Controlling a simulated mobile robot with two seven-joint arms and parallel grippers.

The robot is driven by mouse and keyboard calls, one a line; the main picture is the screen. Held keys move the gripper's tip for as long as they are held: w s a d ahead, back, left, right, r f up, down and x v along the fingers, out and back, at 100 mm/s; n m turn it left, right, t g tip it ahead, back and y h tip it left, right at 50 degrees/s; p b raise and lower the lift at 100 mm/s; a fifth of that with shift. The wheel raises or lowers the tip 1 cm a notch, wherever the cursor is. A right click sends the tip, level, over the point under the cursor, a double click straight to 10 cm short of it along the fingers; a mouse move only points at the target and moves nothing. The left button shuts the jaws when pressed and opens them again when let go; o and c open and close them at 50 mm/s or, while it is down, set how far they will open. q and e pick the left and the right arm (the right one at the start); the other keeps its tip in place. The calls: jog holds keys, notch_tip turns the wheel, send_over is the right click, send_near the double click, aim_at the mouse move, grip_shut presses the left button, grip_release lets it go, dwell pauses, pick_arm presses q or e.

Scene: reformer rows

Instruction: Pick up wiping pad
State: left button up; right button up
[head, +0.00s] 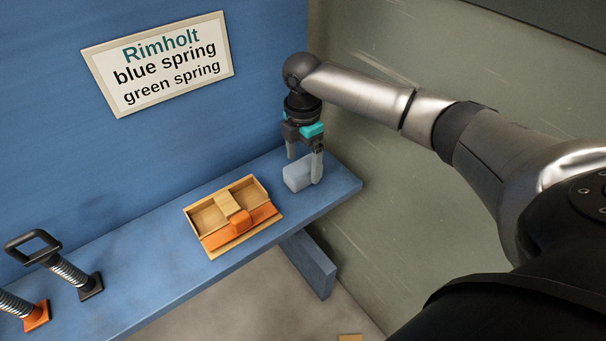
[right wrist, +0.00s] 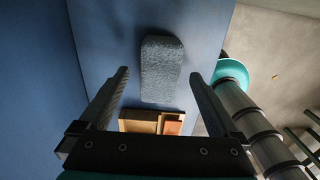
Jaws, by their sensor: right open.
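The wiping pad, a pale grey-blue block (head: 296,177), lies on the blue shelf (head: 335,189) near its right end. My right gripper (head: 304,168) points down at the pad and is open, with one finger at the pad's near right side and the other toward its back. In the right wrist view the pad (right wrist: 161,70) shows as a rough grey-blue oblong, lined up with the gap between the two spread fingers (right wrist: 160,78). I cannot tell whether either finger touches it. My left gripper is not in view.
A wooden tray (head: 207,217) with an orange part stands left of the pad. Spring pieces, one with a black handle (head: 33,247), stand at the shelf's left. A sign (head: 160,62) hangs on the blue wall. The shelf between tray and springs is clear.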

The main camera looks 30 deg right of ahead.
jog(key=shift+f, duration=0.95)
jog(key=c, duration=1.5)
